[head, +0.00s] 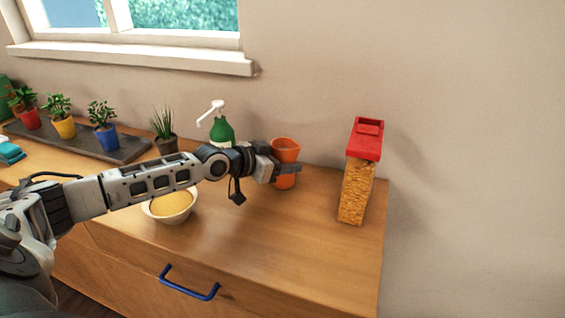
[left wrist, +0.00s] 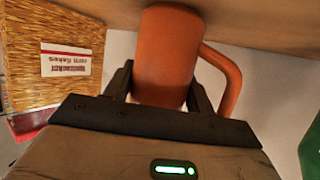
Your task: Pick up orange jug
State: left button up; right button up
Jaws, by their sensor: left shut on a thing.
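The orange jug (head: 286,150) stands at the back of the wooden counter, against the wall side. My left gripper (head: 284,167) reaches across from the left and covers the middle of the jug in the head view. In the left wrist view the jug (left wrist: 166,55) sits between the two fingers of the left gripper (left wrist: 158,88), which are shut on its body. The jug's handle (left wrist: 228,75) is at the right, outside the fingers. My right gripper is in neither view.
A corn flakes container with a red lid (head: 359,170) stands right of the jug. A green pump bottle (head: 221,130) stands behind my left arm. A bowl (head: 171,206) lies below the arm. Several potted plants on a dark tray (head: 126,151) are at the left. The front right counter is clear.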

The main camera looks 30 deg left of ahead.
aim_at(286, 144)
pick_arm(q)
jog(key=shift+r, duration=0.15)
